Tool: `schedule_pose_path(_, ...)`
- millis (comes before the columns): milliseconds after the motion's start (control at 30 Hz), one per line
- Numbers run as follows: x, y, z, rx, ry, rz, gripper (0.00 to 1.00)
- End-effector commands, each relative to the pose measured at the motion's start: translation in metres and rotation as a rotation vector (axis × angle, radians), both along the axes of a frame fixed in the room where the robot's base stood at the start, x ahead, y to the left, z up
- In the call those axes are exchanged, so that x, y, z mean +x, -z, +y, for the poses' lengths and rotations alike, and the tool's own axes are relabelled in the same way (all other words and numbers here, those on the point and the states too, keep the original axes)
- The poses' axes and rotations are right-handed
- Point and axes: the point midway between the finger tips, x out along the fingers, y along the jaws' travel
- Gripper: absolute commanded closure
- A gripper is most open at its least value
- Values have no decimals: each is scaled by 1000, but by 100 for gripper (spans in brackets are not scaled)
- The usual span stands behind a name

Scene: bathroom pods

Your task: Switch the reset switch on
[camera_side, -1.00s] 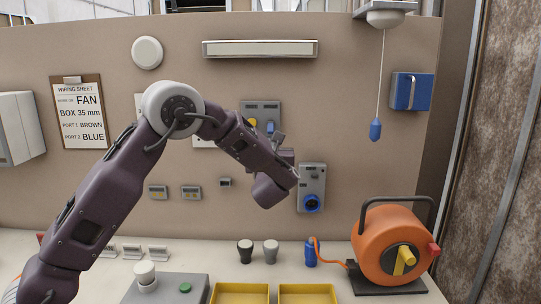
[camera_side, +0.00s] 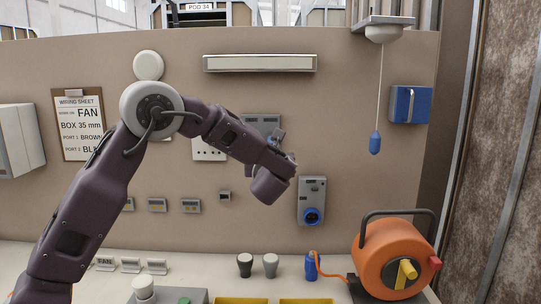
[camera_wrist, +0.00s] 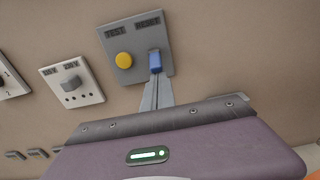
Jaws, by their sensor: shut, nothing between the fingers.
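A grey panel (camera_wrist: 135,32) labelled TEST and RESET is on the wall in the wrist view. A round yellow button (camera_wrist: 124,60) is under TEST, and the blue reset switch (camera_wrist: 154,58) is under RESET. My gripper (camera_wrist: 156,78) is shut and empty, its tips at the lower end of the blue switch. I cannot tell whether they touch it. In the side view the panel (camera_side: 261,119) is partly behind my arm, and the yellow button and blue switch are hidden there.
A white plate with a grey knob (camera_wrist: 71,81) is left of the panel. A grey socket box with a blue ring (camera_side: 312,188) is right of my arm. An orange cable reel (camera_side: 388,262) and a blue plug (camera_side: 311,267) stand on the bench. A blue pull handle (camera_side: 375,143) hangs at the right.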

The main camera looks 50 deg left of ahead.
Motion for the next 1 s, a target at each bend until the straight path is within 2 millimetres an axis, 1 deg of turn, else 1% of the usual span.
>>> schedule_pose_path(167,-2,-10,-1,-80,-1,69,100)
schedule_pose_path(400,-5,-24,-3,-236,-1,219,100)
schedule_pose_path(467,-5,-25,-4,-266,0,253,100)
schedule_pose_path(733,-5,-24,-5,-259,0,256,100)
schedule_pose_path(1000,-5,-36,-5,-259,-1,255,100)
